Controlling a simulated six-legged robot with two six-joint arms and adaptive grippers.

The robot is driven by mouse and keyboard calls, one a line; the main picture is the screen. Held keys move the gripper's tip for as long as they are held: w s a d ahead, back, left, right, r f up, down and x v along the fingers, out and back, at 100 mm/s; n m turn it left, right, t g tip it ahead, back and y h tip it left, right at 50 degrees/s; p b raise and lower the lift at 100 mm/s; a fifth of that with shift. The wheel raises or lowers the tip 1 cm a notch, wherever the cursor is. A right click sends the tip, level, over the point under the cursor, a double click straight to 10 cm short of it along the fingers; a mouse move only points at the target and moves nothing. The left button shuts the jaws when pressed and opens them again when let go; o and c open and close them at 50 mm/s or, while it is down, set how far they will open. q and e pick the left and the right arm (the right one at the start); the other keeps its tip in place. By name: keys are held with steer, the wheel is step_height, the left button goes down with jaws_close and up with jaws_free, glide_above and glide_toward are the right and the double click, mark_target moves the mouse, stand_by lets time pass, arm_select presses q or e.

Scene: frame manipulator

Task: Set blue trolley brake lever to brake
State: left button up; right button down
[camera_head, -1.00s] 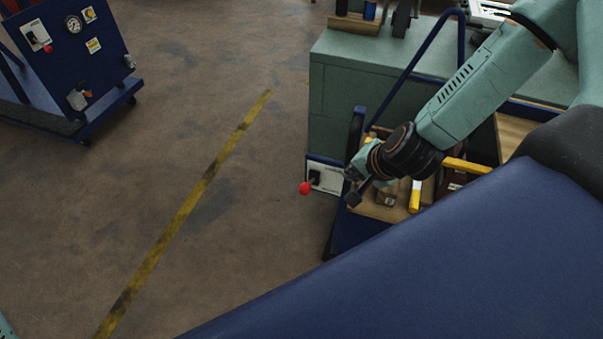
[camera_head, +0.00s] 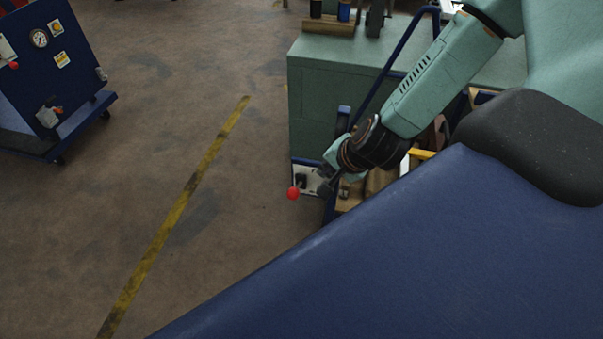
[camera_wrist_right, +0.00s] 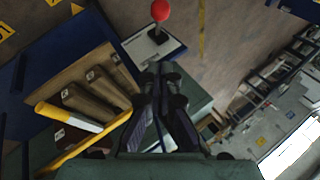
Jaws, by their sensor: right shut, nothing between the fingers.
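The brake lever shows as a red ball knob (camera_head: 293,193) on a short dark stem at a pale plate (camera_head: 306,180), low on the near end of the blue trolley (camera_head: 343,120). In the right wrist view the red knob (camera_wrist_right: 160,10) stands over its plate marked with 0 and 1 signs (camera_wrist_right: 150,45), beyond the fingertips. My right gripper (camera_head: 326,188) is just right of the knob, apart from it. In the right wrist view its fingers (camera_wrist_right: 163,75) are together and empty. My left gripper is not in view.
The trolley carries wooden blocks (camera_wrist_right: 95,85) and a yellow-handled tool (camera_wrist_right: 65,115). A green cabinet (camera_head: 330,95) stands behind. Another blue panel cart (camera_head: 45,70) is at the far left. The floor with a yellow line (camera_head: 180,205) is clear.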

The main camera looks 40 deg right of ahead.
steer(key=b, duration=0.6)
glide_toward(298, 188)
step_height(298, 188, down, 3)
steer(key=w+d, duration=0.3)
steer(key=a, duration=0.1)
steer(key=a+f+b, duration=0.1)
steer(key=shift+a+f, duration=0.2)
steer(key=shift+a, duration=0.2)
steer(key=shift+a+f, duration=0.1)
steer(key=shift+w+f, duration=0.1)
steer(key=shift+w, duration=0.05)
